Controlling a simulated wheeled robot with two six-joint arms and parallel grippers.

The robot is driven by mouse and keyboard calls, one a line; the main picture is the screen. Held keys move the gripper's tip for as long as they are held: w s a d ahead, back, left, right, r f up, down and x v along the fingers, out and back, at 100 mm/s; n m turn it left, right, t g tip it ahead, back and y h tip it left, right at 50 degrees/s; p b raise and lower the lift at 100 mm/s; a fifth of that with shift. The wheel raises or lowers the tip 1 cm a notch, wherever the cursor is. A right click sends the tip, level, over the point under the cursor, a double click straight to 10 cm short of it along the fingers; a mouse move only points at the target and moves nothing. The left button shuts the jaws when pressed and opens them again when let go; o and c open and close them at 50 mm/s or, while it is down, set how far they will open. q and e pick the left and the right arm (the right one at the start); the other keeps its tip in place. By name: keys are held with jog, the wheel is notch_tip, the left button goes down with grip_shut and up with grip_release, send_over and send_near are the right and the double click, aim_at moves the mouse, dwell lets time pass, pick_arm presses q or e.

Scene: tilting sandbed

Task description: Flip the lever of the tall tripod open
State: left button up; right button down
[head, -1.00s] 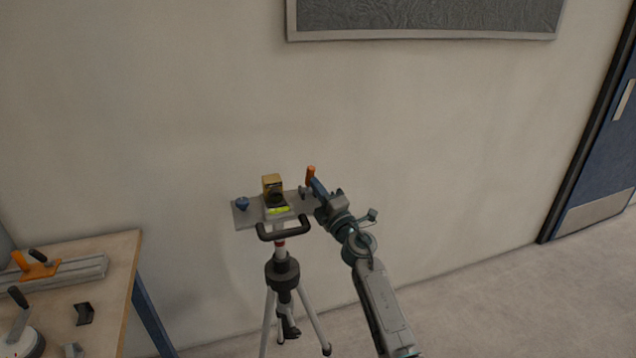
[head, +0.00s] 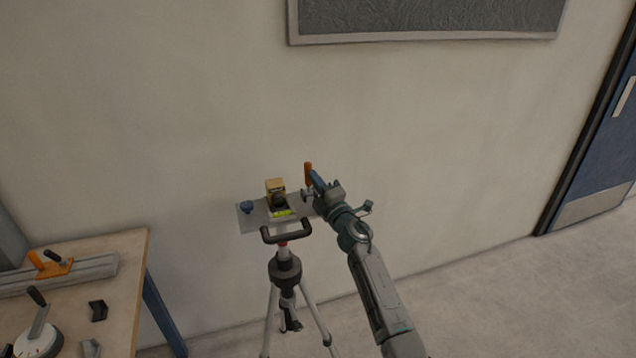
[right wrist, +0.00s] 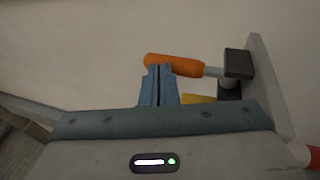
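The tall tripod (head: 285,268) stands in front of the wall with a grey plate (head: 248,220) on top. Its lever (head: 308,174) has an orange grip and stands up at the plate's right end. In the right wrist view the lever's orange grip (right wrist: 185,66) runs sideways to a grey rod and a black block on the plate. My right gripper (head: 317,182) is at the lever, on its right side. Its blue fingers (right wrist: 159,70) are together and overlap the orange grip in the wrist view; the grip does not appear clasped between them. My left gripper is out of view.
A black handle (head: 286,234) juts from the front. A wooden table (head: 125,260) with tools stands at the left. The wall is close behind; floor is clear at right.

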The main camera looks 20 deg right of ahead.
jog(key=shift+d+x, duration=0.1)
jog(key=shift+x, duration=0.6)
jog(key=shift+d+x, duration=0.15)
jog(key=shift+x, duration=0.6)
jog(key=shift+w, duration=0.1)
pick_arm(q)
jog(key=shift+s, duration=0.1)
